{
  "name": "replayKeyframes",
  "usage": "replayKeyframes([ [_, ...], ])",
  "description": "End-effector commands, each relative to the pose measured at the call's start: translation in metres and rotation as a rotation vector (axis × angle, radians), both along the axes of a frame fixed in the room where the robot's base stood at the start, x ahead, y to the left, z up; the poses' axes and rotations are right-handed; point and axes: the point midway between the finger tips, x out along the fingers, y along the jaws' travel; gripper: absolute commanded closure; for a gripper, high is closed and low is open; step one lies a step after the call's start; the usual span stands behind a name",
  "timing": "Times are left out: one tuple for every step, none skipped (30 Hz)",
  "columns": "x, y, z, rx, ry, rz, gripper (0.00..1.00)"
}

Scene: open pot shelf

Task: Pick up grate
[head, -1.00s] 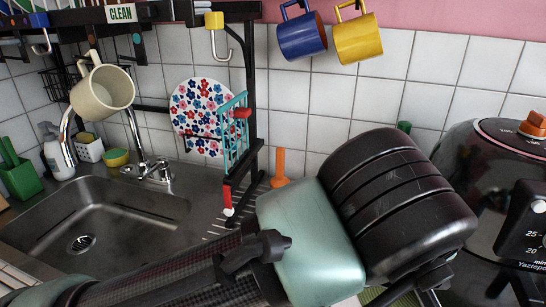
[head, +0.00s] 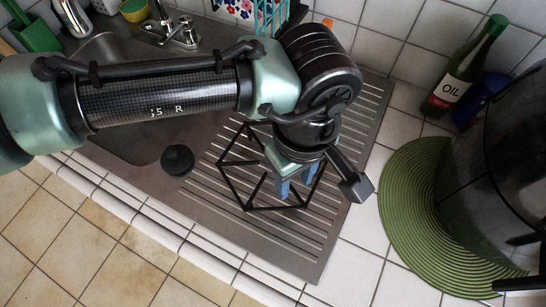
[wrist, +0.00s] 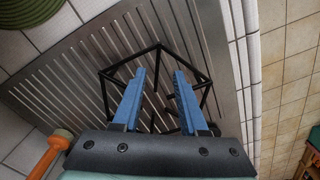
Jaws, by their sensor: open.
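The grate (head: 275,208) is a black, thin-barred angular frame on the ribbed metal drainboard (head: 300,245). My gripper (head: 296,188) points down over the right part of the grate. Its two blue fingers are apart, with nothing seen held between them. In the wrist view, the grate (wrist: 130,58) shows beyond and between the fingers of my gripper (wrist: 160,72). I cannot tell whether the fingertips touch it. My arm and wrist hide part of the grate in the head view.
A round green mat (head: 405,215) lies to the right, with a large dark pot (head: 490,170) by it. A green oil bottle (head: 462,75) stands behind. The sink lies left of the drainboard, partly under my arm. An orange-handled thing (wrist: 48,158) shows in the wrist view.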

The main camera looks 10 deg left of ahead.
Motion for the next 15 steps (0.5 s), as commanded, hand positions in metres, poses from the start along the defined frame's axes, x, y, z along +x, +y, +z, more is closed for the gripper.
replayKeyframes([
  [0.000, 0.000, -0.004, 0.001, 0.001, 0.000, 0.57],
  [0.000, 0.000, -0.005, 0.001, 0.000, 0.000, 0.57],
  [0.000, 0.000, -0.007, 0.001, -0.001, -0.001, 0.57],
  [0.001, 0.000, -0.009, 0.001, -0.001, -0.001, 0.57],
  [0.001, 0.000, -0.012, 0.001, 0.000, -0.001, 0.57],
  [0.001, -0.001, -0.017, 0.002, 0.001, -0.001, 0.57],
  [0.001, -0.001, -0.021, 0.002, 0.001, -0.001, 0.57],
  [0.001, -0.002, -0.026, 0.003, 0.001, -0.002, 0.57],
  [0.002, -0.002, -0.032, 0.003, 0.000, -0.002, 0.57],
  [0.002, -0.002, -0.036, 0.003, 0.000, -0.002, 0.57],
  [0.002, -0.003, -0.041, 0.002, 0.001, -0.001, 0.57],
  [0.002, -0.003, -0.046, 0.001, 0.000, -0.001, 0.57],
  [0.002, -0.003, -0.050, 0.001, 0.000, -0.001, 0.57],
  [0.002, -0.003, -0.052, 0.001, -0.001, -0.001, 0.57],
  [0.002, -0.003, -0.054, 0.000, -0.001, -0.001, 0.57],
])
